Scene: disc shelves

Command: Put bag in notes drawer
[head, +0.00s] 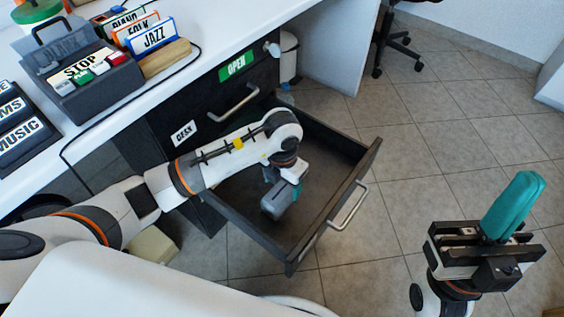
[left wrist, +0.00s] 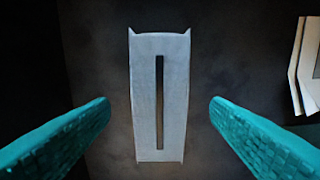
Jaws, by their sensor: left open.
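A pale grey slotted piece (left wrist: 160,95), which may be the bag, lies between and beyond my teal fingers in the left wrist view. I cannot tell for sure what it is. My left gripper (head: 290,190) reaches down into a dark, pulled-out drawer (head: 328,215). A grey block (head: 276,205), perhaps the same piece, shows beside its fingers in the head view. The left fingers (left wrist: 160,140) are apart, one on each side of the piece, with gaps. My right gripper (head: 512,205) is raised over the floor at the right, its teal fingers together and empty. No "notes" label is readable.
A closed drawer front with a handle (head: 240,102) and a green OPEN label (head: 236,67) stands behind. A DESK label (head: 183,133) is to its left. The white desktop (head: 205,25) holds a STOP box (head: 85,82) and music dividers (head: 150,38).

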